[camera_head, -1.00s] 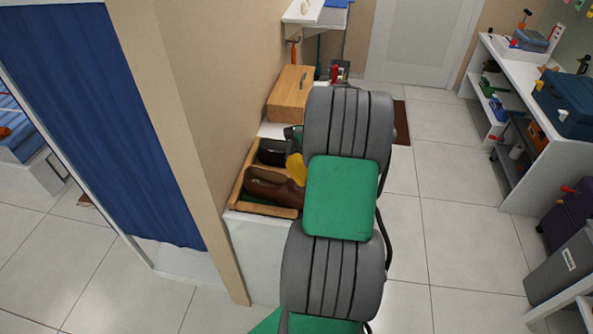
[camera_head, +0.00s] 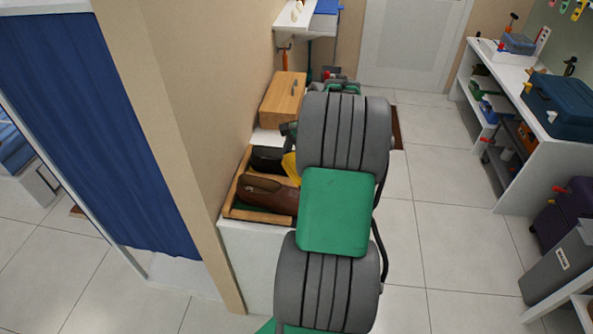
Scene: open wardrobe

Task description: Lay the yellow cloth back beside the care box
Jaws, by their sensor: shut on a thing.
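The yellow cloth (camera_head: 290,168) shows as a narrow strip at the right side of an open wooden tray, beside the shoes. My own arm covers the rest of it. My gripper (camera_head: 289,133) shows only as a small dark part at the arm's left edge, just above the cloth. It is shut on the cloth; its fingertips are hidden. A closed wooden box (camera_head: 283,98), which looks like the care box, stands behind the tray on the same white cabinet.
The wooden tray (camera_head: 262,216) holds a brown shoe (camera_head: 267,194) and a dark shoe (camera_head: 268,158). A beige wall edge (camera_head: 185,150) and blue curtain (camera_head: 90,120) stand left. Shelving with a blue case (camera_head: 562,98) stands right; the floor between is open.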

